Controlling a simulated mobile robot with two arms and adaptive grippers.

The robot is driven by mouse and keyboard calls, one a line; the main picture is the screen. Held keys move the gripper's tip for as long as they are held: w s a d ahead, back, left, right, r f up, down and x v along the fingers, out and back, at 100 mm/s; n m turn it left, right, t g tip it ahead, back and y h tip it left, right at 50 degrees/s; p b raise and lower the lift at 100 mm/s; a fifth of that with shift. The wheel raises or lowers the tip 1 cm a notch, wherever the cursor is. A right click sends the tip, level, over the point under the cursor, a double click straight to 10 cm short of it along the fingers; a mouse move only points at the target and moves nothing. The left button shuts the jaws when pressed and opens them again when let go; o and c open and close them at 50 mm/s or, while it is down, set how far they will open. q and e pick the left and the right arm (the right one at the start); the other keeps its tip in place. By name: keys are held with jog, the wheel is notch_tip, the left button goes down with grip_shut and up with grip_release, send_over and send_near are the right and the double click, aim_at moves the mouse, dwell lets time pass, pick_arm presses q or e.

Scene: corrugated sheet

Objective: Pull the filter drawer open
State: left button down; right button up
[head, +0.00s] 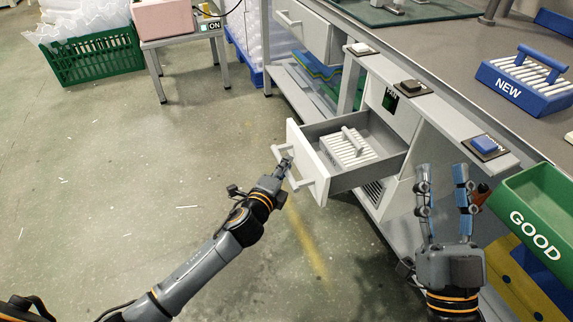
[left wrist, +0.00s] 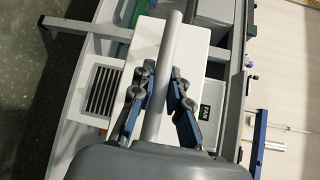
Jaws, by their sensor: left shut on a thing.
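The filter drawer (head: 360,179) stands pulled out from the cabinet, with its white front to the left. A white slatted filter (head: 346,150) with a handle lies inside it. My left gripper (head: 284,168) is at the bar handle (head: 295,172) on the drawer front. In the left wrist view my left gripper (left wrist: 163,95) has its blue-padded fingers on both sides of the grey bar (left wrist: 168,60), shut on it. My right gripper (head: 445,178) is open and empty, fingers up, in front of the cabinet at the right.
A green GOOD bin (head: 540,215) stands at the right, close to my right gripper. A blue NEW rack (head: 522,83) with a slatted filter is on the counter. Buttons, one blue (head: 485,144), line the ledge. The floor (head: 150,150) left of the drawer is mostly clear.

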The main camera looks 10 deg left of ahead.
pick_arm(q)
jog(key=c, duration=1.3)
grip_release()
jog(key=s+a+r, duration=0.1)
jog(key=s, duration=1)
jog(key=shift+s+a+r, duration=0.3)
jog(key=shift+s+a, duration=0.1)
jog(key=shift+d, duration=0.1)
